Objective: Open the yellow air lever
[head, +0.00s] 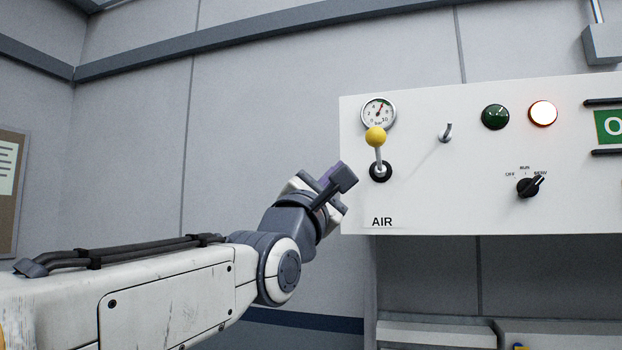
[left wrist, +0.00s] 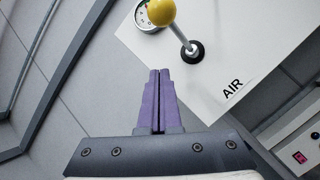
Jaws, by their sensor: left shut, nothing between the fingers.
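The air lever (head: 378,152) has a yellow ball knob on a pale metal stem that rises from a round black base. It stands on the left part of a white panel, above the word AIR, with the knob up. It also shows at the top of the left wrist view (left wrist: 180,25). My left gripper (head: 345,178) is at the panel's left edge, left of and slightly below the lever. In the left wrist view its purple fingers (left wrist: 159,75) are together with nothing between them, apart from the lever. My right gripper is in neither view.
The grey wall (head: 270,110) left of the panel is bare.

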